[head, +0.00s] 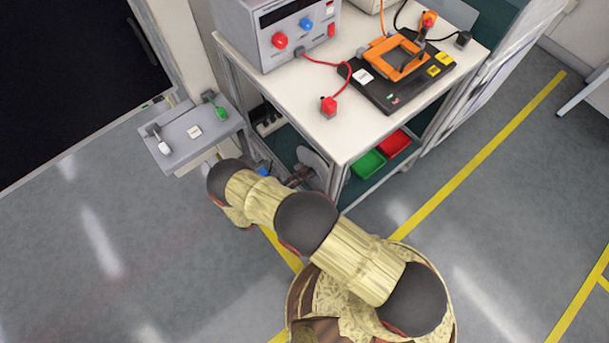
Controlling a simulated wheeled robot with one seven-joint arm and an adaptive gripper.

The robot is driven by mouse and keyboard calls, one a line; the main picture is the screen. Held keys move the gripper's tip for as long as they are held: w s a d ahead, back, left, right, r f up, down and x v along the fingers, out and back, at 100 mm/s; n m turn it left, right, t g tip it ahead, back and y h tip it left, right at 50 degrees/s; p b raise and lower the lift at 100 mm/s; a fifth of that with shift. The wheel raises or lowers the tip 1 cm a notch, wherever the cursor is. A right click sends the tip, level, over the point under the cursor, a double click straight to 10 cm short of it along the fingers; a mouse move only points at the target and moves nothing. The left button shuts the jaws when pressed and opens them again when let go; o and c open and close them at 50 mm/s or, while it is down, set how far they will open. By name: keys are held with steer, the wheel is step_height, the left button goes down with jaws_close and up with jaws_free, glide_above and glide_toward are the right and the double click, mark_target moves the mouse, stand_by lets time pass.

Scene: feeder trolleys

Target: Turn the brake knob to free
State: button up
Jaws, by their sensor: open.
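My arm reaches from the bottom across to the trolley's lower front, and its wrist is mostly behind my own forearm. Dark parts just past the forearm look like the end of my gripper (297,179), with the jaws open and partly hidden. They are close in front of a grey round disc (315,167) at the trolley's lower front. Whether they touch it I cannot tell. I cannot make out for sure which part is the brake knob or how it is turned. A small blue part (262,172) shows left of the disc, also partly covered.
The trolley's white top (318,140) carries a grey instrument box (277,40) and a black plate with an orange frame (395,62). A grey side shelf (180,150) holds a green knob (221,113). Green (368,164) and red (394,143) bins sit below. The left floor is clear.

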steer(key=v, duration=1.1)
steer(key=shift+s+a, duration=0.1)
steer(key=shift+a, duration=0.05)
